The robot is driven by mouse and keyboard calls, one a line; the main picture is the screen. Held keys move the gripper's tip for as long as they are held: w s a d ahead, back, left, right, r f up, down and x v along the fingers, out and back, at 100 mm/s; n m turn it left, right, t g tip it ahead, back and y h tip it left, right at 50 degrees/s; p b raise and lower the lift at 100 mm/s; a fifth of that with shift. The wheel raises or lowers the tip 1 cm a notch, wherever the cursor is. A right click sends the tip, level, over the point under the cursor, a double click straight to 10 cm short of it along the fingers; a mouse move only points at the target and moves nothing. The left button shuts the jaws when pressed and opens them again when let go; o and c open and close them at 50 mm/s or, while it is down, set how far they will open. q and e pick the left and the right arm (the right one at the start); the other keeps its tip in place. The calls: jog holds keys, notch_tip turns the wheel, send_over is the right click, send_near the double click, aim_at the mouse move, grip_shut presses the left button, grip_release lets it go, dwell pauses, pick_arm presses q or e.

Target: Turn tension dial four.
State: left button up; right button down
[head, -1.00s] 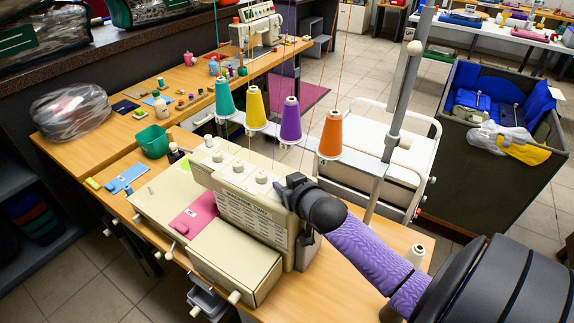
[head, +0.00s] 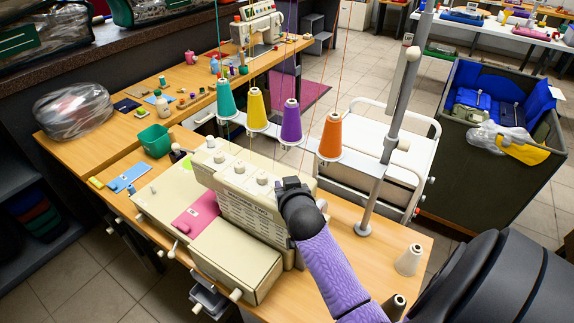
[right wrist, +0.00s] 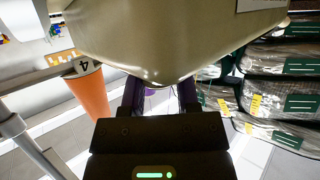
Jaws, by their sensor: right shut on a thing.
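The cream sewing machine (head: 245,208) stands on the wooden table, with a row of round pale tension dials along its top. The dial (head: 262,179) nearest my gripper on its left is uncovered. My right gripper (head: 291,184) is at the right end of this row, shut on the end dial, tension dial four, which the gripper hides. My left gripper is out of view.
Green (head: 226,98), yellow (head: 256,109) and purple (head: 291,122) cones stand behind the machine. A grey pole (head: 388,150) rises right of the gripper. A white cone (head: 409,260) stands near the table's right edge. A pink pad (head: 196,214) lies on the machine's front.

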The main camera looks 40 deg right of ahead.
jog(key=shift+c, duration=1.7)
grip_release()
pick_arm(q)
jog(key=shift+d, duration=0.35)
